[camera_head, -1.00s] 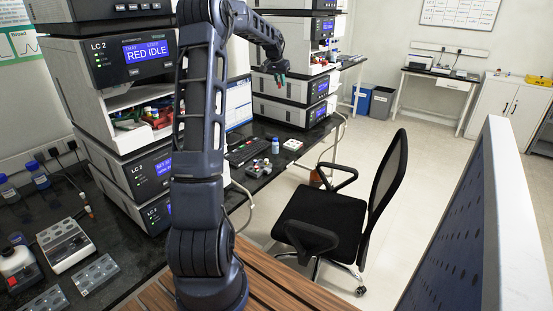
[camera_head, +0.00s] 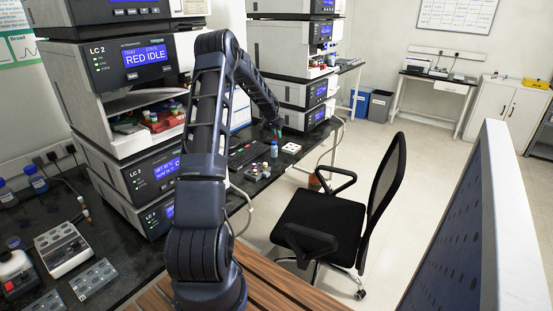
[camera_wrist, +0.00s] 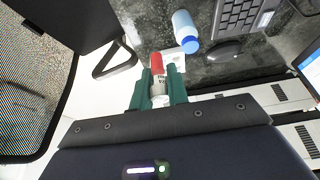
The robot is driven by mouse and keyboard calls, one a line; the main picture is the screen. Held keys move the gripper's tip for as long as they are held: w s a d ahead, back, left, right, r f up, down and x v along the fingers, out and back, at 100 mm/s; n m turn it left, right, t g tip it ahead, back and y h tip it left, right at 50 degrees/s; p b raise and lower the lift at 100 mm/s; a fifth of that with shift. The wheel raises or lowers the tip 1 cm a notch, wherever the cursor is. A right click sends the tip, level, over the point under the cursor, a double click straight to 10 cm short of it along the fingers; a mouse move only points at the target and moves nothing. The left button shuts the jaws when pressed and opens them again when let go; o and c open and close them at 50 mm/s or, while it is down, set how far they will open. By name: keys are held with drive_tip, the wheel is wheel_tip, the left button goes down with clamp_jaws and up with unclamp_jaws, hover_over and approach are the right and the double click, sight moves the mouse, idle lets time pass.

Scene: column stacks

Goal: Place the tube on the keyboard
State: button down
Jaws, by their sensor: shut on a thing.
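My gripper (camera_wrist: 158,92) is shut on a tube (camera_wrist: 158,78) with a red cap and a white printed label, held between its green fingers. In the head view my gripper (camera_head: 279,130) is above the dark bench, to the right of the keyboard (camera_head: 247,154); the tube is too small to make out there. The black keyboard also shows at the top right of the wrist view (camera_wrist: 238,18), apart from the tube. Only part of it is in that view.
A white bottle with a blue cap (camera_wrist: 184,28) stands near the keyboard, with a dark mouse (camera_wrist: 222,50) beside it. A rack of small vials (camera_head: 257,171) and a white block (camera_head: 291,148) are close by. A black office chair (camera_head: 335,205) stands in front of the bench.

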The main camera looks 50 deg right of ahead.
wheel_tip(320, 180, down, 14)
drive_tip(key=shift+f, duration=0.25)
idle(0.3)
drive_tip(key=shift+f, duration=0.15)
drive_tip(key=c, duration=1.4)
unclamp_jaws()
drive_tip(key=shift+o, duration=0.2)
drive_tip(key=v, duration=1.2)
